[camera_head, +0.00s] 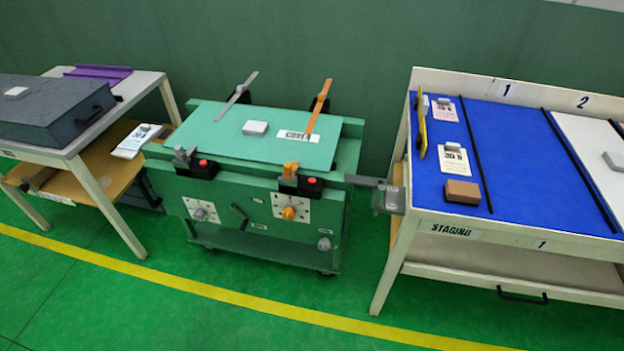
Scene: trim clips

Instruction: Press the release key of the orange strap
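The orange strap (318,108) is at the back right of the green cart (345,215), slanting up past a black mount. Its lower end is near a white label (297,136); I cannot tell whether it touches the panel. On the cart's front right edge is an orange buckle piece (290,170) on a black block with a red key (312,180). The strap does not reach this block. A grey strap (236,97) and a grey buckle piece (184,155) with another red key (203,162) are on the left. Neither of my grippers is in view.
A bench with a dark case (50,112) stands left. A staging table with a blue top (520,150) stands right; a grey bracket (388,198) juts from its left side towards the cart. Knobs (289,212) sit on the cart's front. The green floor in front is clear.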

